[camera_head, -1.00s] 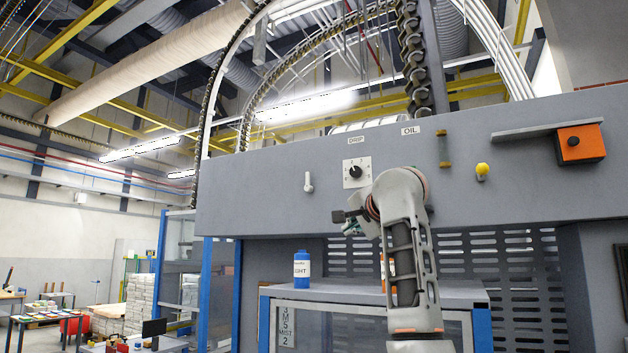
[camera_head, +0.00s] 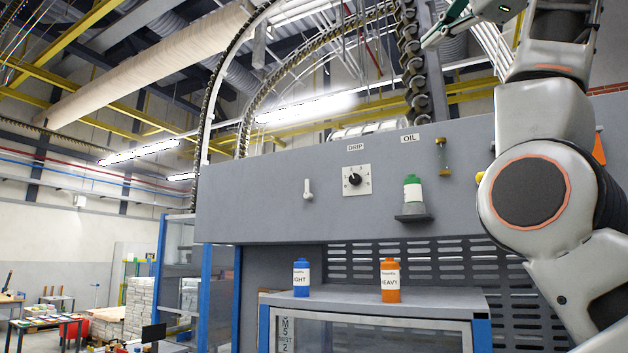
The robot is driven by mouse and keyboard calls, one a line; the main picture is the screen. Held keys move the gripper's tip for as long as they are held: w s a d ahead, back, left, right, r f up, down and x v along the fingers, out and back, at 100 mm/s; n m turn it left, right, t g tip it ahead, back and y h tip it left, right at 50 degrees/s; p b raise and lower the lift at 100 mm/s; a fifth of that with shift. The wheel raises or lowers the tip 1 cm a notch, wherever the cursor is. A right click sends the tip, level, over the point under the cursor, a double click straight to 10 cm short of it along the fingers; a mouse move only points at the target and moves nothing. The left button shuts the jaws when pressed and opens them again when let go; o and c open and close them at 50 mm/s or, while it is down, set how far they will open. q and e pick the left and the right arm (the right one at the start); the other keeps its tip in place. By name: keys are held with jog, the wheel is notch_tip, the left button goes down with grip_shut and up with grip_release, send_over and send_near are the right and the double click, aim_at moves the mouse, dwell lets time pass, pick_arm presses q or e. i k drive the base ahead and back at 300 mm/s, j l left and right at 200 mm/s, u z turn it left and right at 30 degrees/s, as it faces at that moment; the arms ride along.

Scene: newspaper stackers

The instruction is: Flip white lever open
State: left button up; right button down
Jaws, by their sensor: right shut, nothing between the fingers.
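The white lever (camera_head: 308,189) is a small handle on the grey machine panel (camera_head: 258,198), left of the black dial. It hangs with its narrow end down, and nothing touches it. My right gripper (camera_head: 432,42) is high at the top right, in front of the overhead tracks, well above and to the right of the lever. Its fingers are shut and empty. My right arm covers the right part of the panel. My left gripper is out of view.
The black dial (camera_head: 354,180) sits under the DRIP label. A green-capped bottle (camera_head: 412,189) stands on a small holder under OIL. A blue bottle (camera_head: 301,277) and an orange bottle (camera_head: 390,281) stand on the ledge below. Space before the lever is clear.

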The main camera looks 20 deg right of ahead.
aim_at(307, 195)
jog(key=i+l, duration=0.1)
jog(key=i, duration=1.35)
